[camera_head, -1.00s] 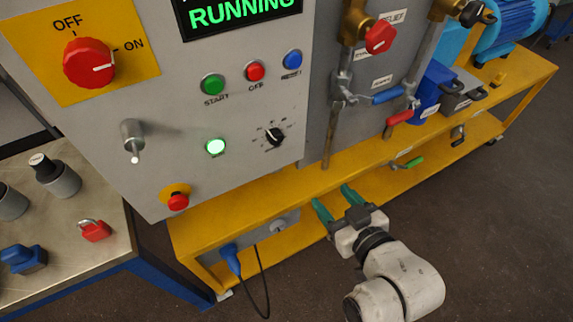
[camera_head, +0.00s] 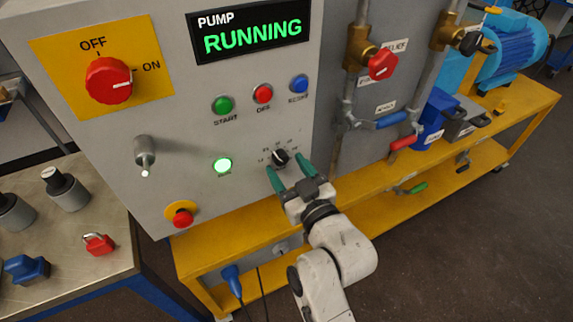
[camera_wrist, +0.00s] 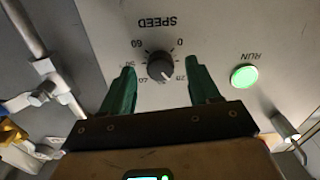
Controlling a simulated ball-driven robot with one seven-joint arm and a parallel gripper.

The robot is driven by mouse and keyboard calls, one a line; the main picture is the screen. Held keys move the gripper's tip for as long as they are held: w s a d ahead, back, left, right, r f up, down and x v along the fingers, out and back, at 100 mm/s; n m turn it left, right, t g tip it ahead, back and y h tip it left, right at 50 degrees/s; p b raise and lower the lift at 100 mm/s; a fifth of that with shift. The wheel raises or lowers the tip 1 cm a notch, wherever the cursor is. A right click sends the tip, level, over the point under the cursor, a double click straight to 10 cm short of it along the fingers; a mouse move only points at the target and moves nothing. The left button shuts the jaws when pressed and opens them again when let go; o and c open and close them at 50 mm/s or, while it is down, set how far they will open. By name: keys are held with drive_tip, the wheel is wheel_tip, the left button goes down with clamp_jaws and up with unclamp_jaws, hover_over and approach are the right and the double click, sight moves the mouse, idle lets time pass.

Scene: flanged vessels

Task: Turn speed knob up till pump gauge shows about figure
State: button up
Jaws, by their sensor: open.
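The black speed knob (camera_head: 280,157) with a white pointer sits on the grey control panel (camera_head: 185,115). It also shows in the wrist view (camera_wrist: 160,66), upside down, under the word SPEED, with a scale of numbers around it. My gripper (camera_head: 288,171) is open in front of the knob. In the wrist view its green fingers (camera_wrist: 158,75) stand to either side of the knob, apart from it. No pump gauge is recognisable in these views.
A lit green run lamp (camera_head: 222,165) is left of the knob. Start, off and reset buttons (camera_head: 263,93) sit above it. A red emergency button (camera_head: 181,215) is at lower left. Pipes with valves (camera_head: 380,66) stand to the right. A yellow frame (camera_head: 225,245) runs below the panel.

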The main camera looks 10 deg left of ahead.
drive_tip(key=shift+w+a, duration=0.35)
drive_tip(key=shift+w, duration=0.1)
drive_tip(key=c, duration=1)
drive_tip(key=shift+r+m+p, duration=0.1)
drive_tip(key=shift+m+p, duration=0.55)
drive_tip(key=shift+m, duration=0.35)
drive_tip(key=shift+c, duration=0.2)
drive_tip(key=shift+m, duration=0.6)
drive_tip(key=o, duration=1)
drive_tip(key=shift+o, duration=0.2)
